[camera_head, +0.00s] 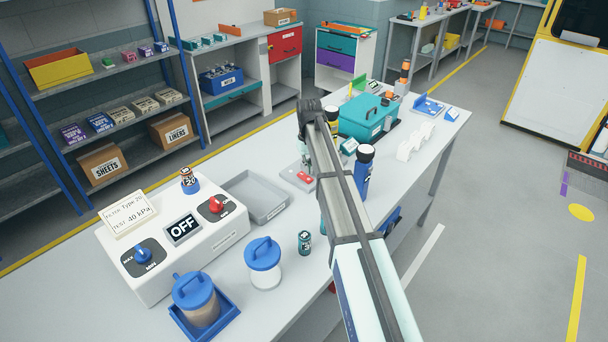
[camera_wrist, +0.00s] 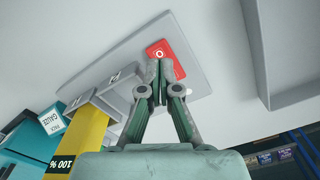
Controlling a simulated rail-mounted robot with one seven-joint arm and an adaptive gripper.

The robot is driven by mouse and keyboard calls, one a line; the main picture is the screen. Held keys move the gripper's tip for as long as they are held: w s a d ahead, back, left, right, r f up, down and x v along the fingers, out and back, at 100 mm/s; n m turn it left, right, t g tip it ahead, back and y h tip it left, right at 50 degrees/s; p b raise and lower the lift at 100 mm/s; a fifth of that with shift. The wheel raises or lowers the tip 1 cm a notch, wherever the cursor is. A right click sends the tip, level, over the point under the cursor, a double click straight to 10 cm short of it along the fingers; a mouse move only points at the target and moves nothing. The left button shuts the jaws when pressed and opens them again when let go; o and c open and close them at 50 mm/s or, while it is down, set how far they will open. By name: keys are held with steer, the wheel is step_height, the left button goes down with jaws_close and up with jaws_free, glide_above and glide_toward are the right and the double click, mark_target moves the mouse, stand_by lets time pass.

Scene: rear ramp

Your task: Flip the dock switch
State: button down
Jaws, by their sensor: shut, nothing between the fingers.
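The dock switch is a red rocker marked "O" (camera_wrist: 165,48) on a light grey plate (camera_wrist: 135,50). In the wrist view it lies just beyond my fingertips. In the head view the red switch (camera_head: 305,178) shows on its plate on the long workbench, left of my arm. My gripper (camera_wrist: 160,68) is shut and empty. Its fingertips overlap the lower edge of the red part in the wrist view; I cannot tell whether they touch it. The fingers hide the part of the switch below the red face. In the head view my arm mostly hides the gripper.
A grey tray (camera_head: 281,210) and a white console (camera_head: 170,262) showing "OFF" stand to the left. A blue bottle (camera_head: 363,172) and a teal case (camera_head: 362,122) stand to the right. In the wrist view a yellow object (camera_wrist: 84,138) is left of the fingers.

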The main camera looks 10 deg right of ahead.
mark_target(308, 179)
steer(key=shift+r+p, duration=1)
steer(key=shift+r, duration=1.15)
